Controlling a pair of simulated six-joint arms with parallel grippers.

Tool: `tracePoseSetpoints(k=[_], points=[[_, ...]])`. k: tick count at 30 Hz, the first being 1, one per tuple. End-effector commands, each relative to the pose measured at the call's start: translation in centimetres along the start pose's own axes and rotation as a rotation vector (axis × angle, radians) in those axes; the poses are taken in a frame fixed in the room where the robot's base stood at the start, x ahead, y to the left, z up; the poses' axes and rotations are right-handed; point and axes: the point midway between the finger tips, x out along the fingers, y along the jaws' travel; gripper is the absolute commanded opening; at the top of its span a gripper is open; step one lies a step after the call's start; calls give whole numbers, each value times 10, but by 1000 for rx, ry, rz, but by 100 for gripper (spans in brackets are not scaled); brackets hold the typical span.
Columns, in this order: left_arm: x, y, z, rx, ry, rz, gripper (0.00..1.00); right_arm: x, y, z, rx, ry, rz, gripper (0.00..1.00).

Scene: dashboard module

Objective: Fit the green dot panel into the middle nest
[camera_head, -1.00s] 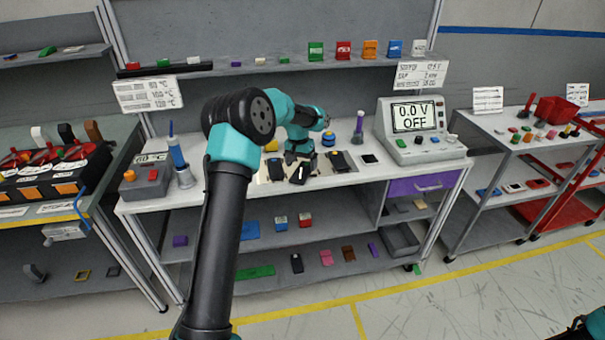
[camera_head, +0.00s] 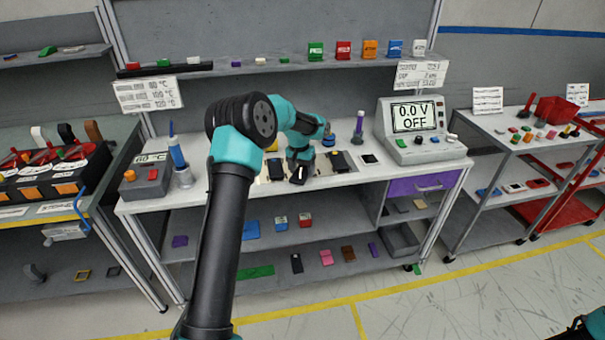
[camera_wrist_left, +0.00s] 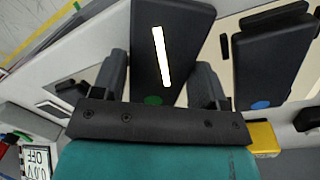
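My left gripper (camera_head: 298,170) is over the front middle of the white workbench. Its fingers (camera_wrist_left: 160,85) lie along both sides of a dark panel with a white strip and a green dot (camera_wrist_left: 165,40), and appear shut on it. This green dot panel also shows below the gripper in the head view (camera_head: 301,177). A dark panel with a blue dot (camera_wrist_left: 270,65) lies on a pale plate beside it. Another dark panel (camera_head: 342,162) lies to the right in the head view. The middle nest is largely hidden by the gripper and held panel.
A meter reading 0.0 V OFF (camera_head: 415,120) stands at the bench's right, with a dark square pad (camera_head: 369,159) before it. A blue soldering-iron-like tool (camera_head: 178,155) stands left. A yellow block (camera_wrist_left: 263,139) is near the gripper.

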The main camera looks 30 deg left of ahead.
Motion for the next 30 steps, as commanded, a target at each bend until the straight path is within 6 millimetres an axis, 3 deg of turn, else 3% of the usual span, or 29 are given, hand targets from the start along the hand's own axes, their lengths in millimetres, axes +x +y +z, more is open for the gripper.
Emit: tracePoseSetpoints(k=[11,20,30], points=[[0,0,0,0,0,0,32,0,0,0,0,0,0,43],[-4,0,0,0,1,0,32,0,0,0,0,0,0,43],[-36,4,0,0,3,0,32,0,0,0,0,0,0,43]])
